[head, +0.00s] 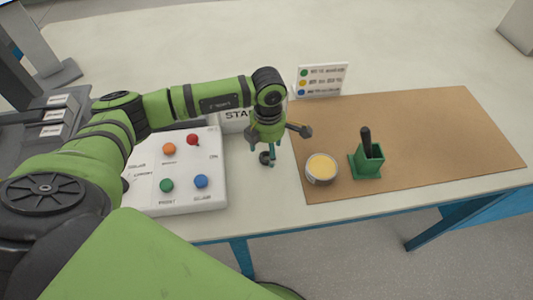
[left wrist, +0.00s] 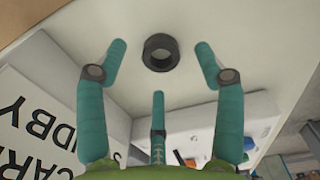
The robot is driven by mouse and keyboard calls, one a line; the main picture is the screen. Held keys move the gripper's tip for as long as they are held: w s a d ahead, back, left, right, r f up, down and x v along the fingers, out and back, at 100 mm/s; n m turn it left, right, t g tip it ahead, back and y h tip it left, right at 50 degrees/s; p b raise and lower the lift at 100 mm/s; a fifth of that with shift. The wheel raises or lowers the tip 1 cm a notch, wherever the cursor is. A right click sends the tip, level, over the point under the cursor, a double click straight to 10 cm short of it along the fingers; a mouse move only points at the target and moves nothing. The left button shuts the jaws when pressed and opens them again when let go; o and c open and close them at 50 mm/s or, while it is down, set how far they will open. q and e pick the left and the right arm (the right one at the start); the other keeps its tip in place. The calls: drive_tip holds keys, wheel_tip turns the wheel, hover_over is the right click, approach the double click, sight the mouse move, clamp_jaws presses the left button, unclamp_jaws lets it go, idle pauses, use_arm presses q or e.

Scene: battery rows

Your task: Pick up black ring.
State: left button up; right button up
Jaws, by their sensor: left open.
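The black ring (left wrist: 160,52) lies on the white tabletop and shows whole in the left wrist view, ahead of and between the spread fingers. In the head view the black ring (head: 265,158) is small and partly hidden beside the fingers. My left gripper (head: 268,155) points down over it, between the white button panel and the brown mat. In the left wrist view my left gripper (left wrist: 160,70) is open, its teal fingers apart with nothing between them. I cannot tell the exact height of the fingertips above the table. My right gripper is not in view.
A white panel (head: 150,192) with coloured buttons is left of the gripper. A brown mat (head: 440,130) at right holds a round tin (head: 321,170) and a green holder (head: 368,160) with a black-handled item. A sign (head: 322,79) and a START box (head: 236,121) stand behind.

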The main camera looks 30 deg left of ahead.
use_arm(q)
drive_tip(key=shift+w+f, duration=0.1)
drive_tip(key=shift+f, duration=1.2)
drive_tip(key=c, duration=0.9)
